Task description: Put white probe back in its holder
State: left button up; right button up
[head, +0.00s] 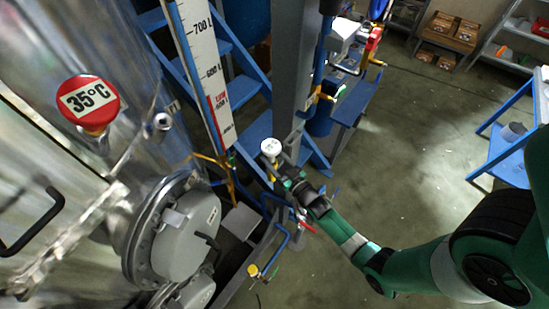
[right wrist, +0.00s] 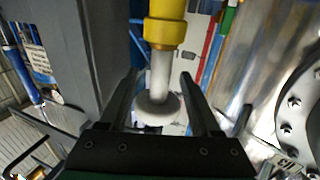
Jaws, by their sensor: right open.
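The white probe (head: 271,147) shows its round white cap in the head view, beside the grey column. In the right wrist view the white probe (right wrist: 156,106) has a wide round cap and a paler shaft that runs into a yellow fitting (right wrist: 165,32). My right gripper (head: 281,171) is at the probe. In the right wrist view the right gripper (right wrist: 160,75) is open, with one finger on each side of the probe and gaps visible between them. Whether the yellow fitting is the holder, I cannot tell. My left gripper is not in view.
The grey column (head: 294,75) stands close to the right gripper. A steel tank with a red 35°C gauge (head: 88,103) and a round hatch (head: 175,235) fills the left. Blue pipes (head: 285,228) run below. The floor (head: 410,150) at right is clear.

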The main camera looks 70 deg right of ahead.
jog(key=v, duration=1.1)
jog(key=shift+s+a+p, duration=0.15)
jog(key=shift+s+p, duration=0.15)
jog(key=shift+p, duration=0.05)
dwell(0.9)
